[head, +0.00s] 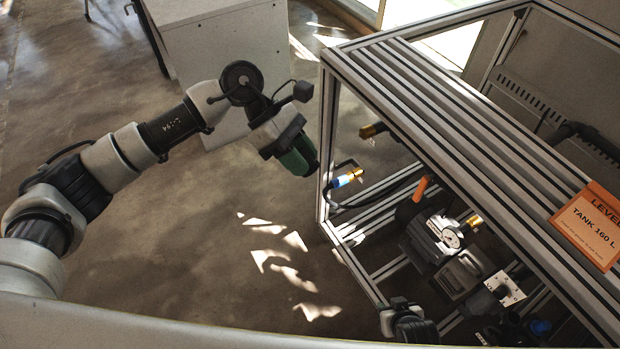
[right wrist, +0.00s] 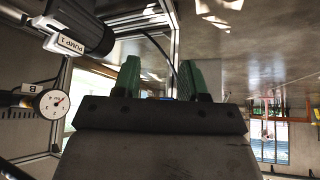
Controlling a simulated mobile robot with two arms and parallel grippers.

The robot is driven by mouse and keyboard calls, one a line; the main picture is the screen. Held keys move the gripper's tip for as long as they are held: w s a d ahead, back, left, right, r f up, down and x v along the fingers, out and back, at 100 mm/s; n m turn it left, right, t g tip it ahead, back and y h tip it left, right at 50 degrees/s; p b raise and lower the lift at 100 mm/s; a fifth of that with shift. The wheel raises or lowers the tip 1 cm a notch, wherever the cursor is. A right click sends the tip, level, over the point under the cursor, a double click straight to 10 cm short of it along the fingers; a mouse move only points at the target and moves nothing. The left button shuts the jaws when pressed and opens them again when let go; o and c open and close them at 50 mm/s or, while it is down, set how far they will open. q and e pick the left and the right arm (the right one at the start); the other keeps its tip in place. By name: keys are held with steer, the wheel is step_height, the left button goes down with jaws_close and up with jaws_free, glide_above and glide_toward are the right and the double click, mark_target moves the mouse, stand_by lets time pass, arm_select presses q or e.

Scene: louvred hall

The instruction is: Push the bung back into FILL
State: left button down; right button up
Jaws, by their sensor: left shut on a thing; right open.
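My left gripper (head: 299,163) reaches in from the left, with its green fingers pointing down to the right just outside the metal frame's near corner post. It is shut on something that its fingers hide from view. I cannot make out the bung or an opening marked FILL in either view. My right gripper (right wrist: 162,76) is open in the right wrist view. Its two green fingers stand apart, with no object held between them.
A slatted metal frame (head: 440,105) bears an orange LEVEL TANK 160 L sign (head: 592,224). Under it are a brass-and-blue hose end (head: 347,178), an orange handle (head: 420,188) and machinery. The wrist view shows PUMP 1 (right wrist: 80,22) and a gauge (right wrist: 54,103).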

arm_select(q)
steer(key=w+d+f+n+t+h+b, duration=0.1)
steer(key=w+f+n+t+h+b, duration=0.5)
steer(key=w+f+n+t+b, duration=0.7)
steer(key=w+d+t+b, duration=0.2)
steer(key=w+d+b, duration=0.1)
steer(key=d, duration=0.3)
steer(key=shift+w+d+f+b, duration=0.15)
steer(key=shift+d+f+b, duration=0.2)
steer(key=shift+b, duration=0.45)
arm_select(e)
steer(key=w+a+r+t+y, duration=0.1)
steer(key=w+r+t, duration=0.2)
steer(key=r, duration=0.4)
steer(key=w+a+r+t+y, duration=0.1)
steer(key=w+r+t, duration=0.2)
steer(key=r+t, duration=0.3)
step_height(320, 180, up, 2)
steer(key=shift+w+a+r, duration=0.25)
steer(key=shift+a, duration=0.05)
steer(key=shift+f, duration=0.1)
arm_select(q)
steer(key=shift+d, duration=0.15)
arm_select(e)
steer(key=shift+s+d+f+g, duration=0.1)
steer(key=shift+s+f+g, duration=0.05)
steer(key=shift+f+g, duration=0.15)
arm_select(q)
steer(key=shift+r, duration=0.1)
